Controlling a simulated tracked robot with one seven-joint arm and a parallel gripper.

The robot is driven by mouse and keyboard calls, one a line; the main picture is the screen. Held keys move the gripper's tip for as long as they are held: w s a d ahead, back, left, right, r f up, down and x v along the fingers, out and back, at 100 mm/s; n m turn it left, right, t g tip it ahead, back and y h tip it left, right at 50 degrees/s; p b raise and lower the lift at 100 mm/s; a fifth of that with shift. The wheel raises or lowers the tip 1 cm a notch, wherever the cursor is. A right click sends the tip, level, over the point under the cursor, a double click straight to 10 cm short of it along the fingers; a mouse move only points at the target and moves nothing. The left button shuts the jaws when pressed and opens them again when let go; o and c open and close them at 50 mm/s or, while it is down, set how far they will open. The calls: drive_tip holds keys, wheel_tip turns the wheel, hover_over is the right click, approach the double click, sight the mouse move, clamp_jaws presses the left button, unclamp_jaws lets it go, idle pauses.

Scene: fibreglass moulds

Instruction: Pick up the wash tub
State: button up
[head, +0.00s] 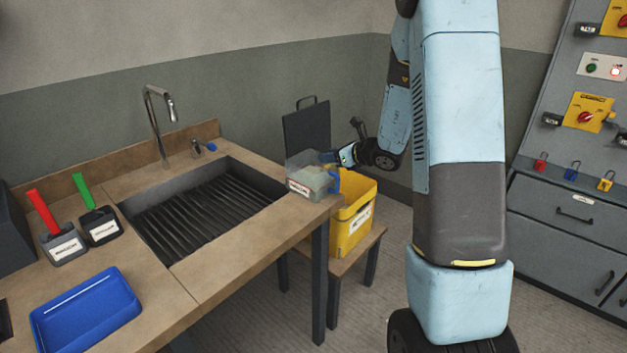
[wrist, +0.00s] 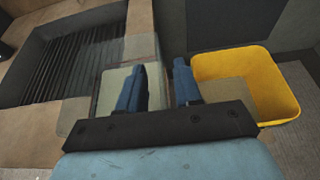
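A clear, labelled tub (head: 306,183) with pale contents, which appears to be the wash tub, stands at the right end of the counter beside the sink. It also shows in the wrist view (wrist: 114,82), partly hidden behind my fingers. My gripper (head: 334,168) is at the tub's right side. In the wrist view, the two blue fingers of my gripper (wrist: 159,70) stand apart, one over the tub and one just outside its right wall. The wall seems to lie between them, with a gap visible. I cannot tell whether either finger touches it.
A yellow bin (head: 352,222) stands on a low bench right of the tub, close to my gripper. The sink (head: 200,203) with its tap (head: 158,120) lies left. A blue tray (head: 85,310) and two small containers with red (head: 42,209) and green (head: 83,190) handles sit further left.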

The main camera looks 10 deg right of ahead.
drive_tip(key=shift+c, duration=0.3)
clamp_jaws()
idle(1.0)
